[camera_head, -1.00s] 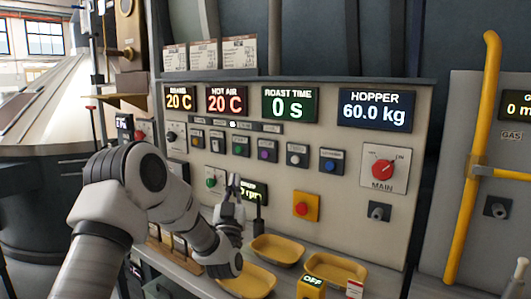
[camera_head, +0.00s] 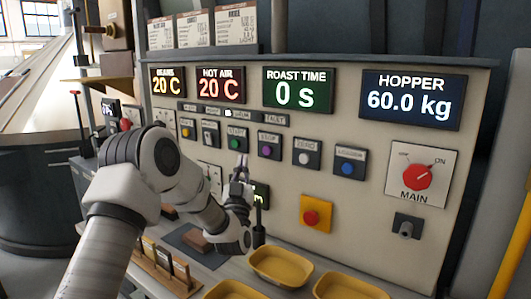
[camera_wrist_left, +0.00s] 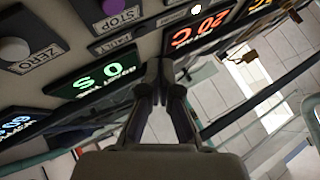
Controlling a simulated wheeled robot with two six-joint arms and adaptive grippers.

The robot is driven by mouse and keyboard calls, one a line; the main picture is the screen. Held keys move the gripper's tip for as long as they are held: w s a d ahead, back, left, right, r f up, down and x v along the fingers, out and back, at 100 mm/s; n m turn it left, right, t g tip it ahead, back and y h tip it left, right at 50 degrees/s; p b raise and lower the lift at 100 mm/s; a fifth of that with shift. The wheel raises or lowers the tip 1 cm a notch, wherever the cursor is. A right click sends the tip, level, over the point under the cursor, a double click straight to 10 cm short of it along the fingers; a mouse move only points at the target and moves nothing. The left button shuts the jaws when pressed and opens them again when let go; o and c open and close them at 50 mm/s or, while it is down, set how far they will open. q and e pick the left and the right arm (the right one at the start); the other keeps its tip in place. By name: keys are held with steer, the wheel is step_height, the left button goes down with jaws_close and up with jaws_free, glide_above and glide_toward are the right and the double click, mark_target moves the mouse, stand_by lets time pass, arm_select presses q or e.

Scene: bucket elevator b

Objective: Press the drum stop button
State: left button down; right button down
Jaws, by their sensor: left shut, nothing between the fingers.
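The control panel (camera_head: 330,170) fills the middle of the head view. A purple button (camera_head: 265,151) labelled STOP sits right of a green START button (camera_head: 236,143); it also shows at the top of the wrist view (camera_wrist_left: 113,7). No readable label marks a drum stop button; my arm hides part of the lower left panel. My left gripper (camera_head: 240,166) is shut and empty, pointing up in front of the panel just below these buttons. Contact with the panel cannot be told. My right gripper is out of view.
A red button on a yellow plate (camera_head: 311,217), the MAIN switch (camera_head: 417,177) and a white ZERO button (camera_head: 303,158) are to the right. Yellow trays (camera_head: 281,267) and a wooden rack (camera_head: 160,268) stand on the shelf below. A yellow pipe (camera_head: 515,255) is far right.

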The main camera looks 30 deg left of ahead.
mark_target(267, 150)
arm_select(q)
steer(key=w, duration=0.4)
steer(key=w+d+b, duration=0.1)
steer(key=w, duration=0.2)
steer(key=shift+r, duration=0.25)
steer(key=shift+f, duration=0.1)
stand_by(0.9)
steer(key=shift+w, duration=0.4)
